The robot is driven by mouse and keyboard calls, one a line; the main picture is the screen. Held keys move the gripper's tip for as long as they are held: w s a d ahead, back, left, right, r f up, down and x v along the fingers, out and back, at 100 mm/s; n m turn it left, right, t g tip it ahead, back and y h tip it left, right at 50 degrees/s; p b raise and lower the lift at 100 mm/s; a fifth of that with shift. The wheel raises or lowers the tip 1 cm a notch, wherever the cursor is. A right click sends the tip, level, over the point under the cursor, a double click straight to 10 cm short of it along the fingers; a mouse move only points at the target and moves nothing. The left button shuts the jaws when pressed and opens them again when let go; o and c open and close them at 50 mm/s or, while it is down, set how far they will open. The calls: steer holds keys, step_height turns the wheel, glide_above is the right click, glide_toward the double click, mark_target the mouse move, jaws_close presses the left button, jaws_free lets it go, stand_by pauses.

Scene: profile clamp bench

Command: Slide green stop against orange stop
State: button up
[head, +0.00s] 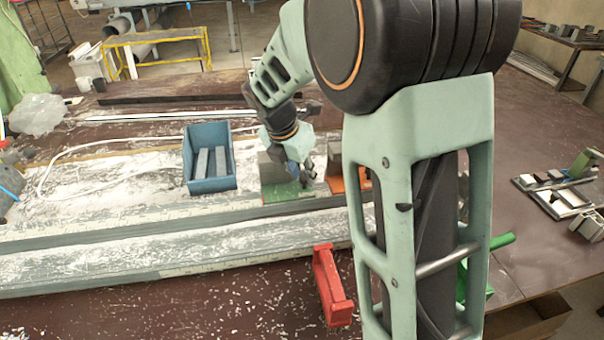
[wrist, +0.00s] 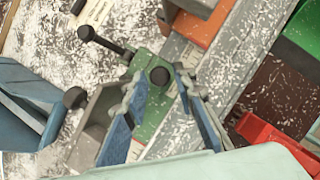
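The green stop (head: 288,192) sits on the long pale rail, with a grey block on its base. The orange stop (head: 336,184) stands just to its right, a narrow gap apart, partly hidden by my arm. In the wrist view the green stop's base (wrist: 152,118) shows between my fingers, with dark knobs and a black handle. The orange stop (wrist: 198,30) lies beyond it at the top. My gripper (wrist: 160,84) is open, its blue-padded fingers either side of a black knob on the green stop. No contact is visible. In the head view my gripper (head: 300,172) is over the green stop.
A blue bin (head: 210,185) with grey bars stands left of the green stop. A red bracket-like object (head: 328,285) lies in front of the rail; it also shows in the wrist view (wrist: 275,140). Pale shavings cover much of the bench. My arm hides the right part.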

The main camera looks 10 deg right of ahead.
steer(key=shift+w+d+f, duration=0.1)
steer(key=shift+f, duration=0.15)
jaws_close()
steer(key=d+p, duration=0.1)
steer(key=d, duration=0.3)
steer(key=shift+d+p, duration=0.2)
steer(key=shift+p, duration=0.1)
